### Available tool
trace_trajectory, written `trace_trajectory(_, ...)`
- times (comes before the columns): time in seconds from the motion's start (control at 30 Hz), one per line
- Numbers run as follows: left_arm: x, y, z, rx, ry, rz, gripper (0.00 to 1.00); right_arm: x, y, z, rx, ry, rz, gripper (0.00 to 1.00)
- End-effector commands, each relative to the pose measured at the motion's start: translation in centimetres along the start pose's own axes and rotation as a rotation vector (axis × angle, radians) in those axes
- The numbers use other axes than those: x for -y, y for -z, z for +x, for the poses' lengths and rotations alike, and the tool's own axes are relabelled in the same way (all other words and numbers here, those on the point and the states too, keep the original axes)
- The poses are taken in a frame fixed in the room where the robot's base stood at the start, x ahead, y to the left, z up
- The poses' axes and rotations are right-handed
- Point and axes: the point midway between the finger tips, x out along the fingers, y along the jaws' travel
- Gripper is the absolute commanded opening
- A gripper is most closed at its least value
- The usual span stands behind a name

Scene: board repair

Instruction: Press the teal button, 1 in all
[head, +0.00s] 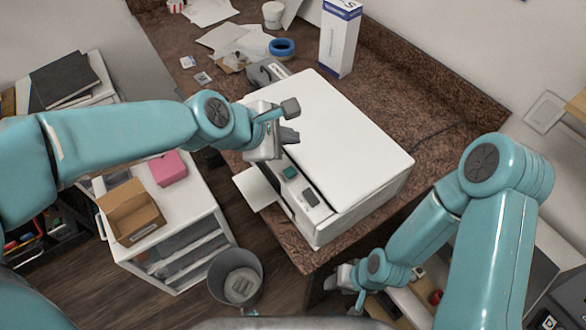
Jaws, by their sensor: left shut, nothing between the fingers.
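The teal button (289,173) is a small square key on the front panel of the white printer-like machine (335,130). A dark grey key (310,198) sits beside it, nearer to me. My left gripper (288,122) is over the machine's front left part, above the teal button in the picture. My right gripper (348,285) is low, beyond the counter's near edge and away from the button. Its fingers are too small and partly hidden to judge.
The machine stands on a brown speckled counter (420,100). A tall white box (339,40), blue tape (282,47) and papers lie behind it. Left are a white drawer unit (190,205) with an open cardboard box (131,211) and pink block (168,169). A grey bin (222,288) stands on the floor.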

Motion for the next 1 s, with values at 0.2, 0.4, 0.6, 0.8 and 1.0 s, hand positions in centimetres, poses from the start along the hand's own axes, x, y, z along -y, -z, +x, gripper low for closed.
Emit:
trace_trajectory(0.2,1.3,1.3,2.0,0.000,0.000,-0.001,0.00,-0.9,0.1,2.6,0.000,0.000,0.000,0.43)
trace_trajectory(0.4,2.6,2.7,4.1,0.000,0.000,0.001,0.00,-2.0,0.1,5.5,0.000,0.000,0.000,0.43)
trace_trajectory(0.6,3.8,3.8,5.8,0.000,0.001,-0.001,0.00,-2.7,0.2,7.5,0.000,0.000,0.000,0.43)
trace_trajectory(0.8,4.1,4.1,6.2,0.000,0.001,-0.001,0.00,-2.9,0.2,8.0,0.000,0.000,0.000,0.43)
trace_trajectory(1.0,4.0,4.1,6.1,0.000,0.001,0.000,0.00,-2.8,0.2,7.9,0.000,0.000,0.000,0.43)
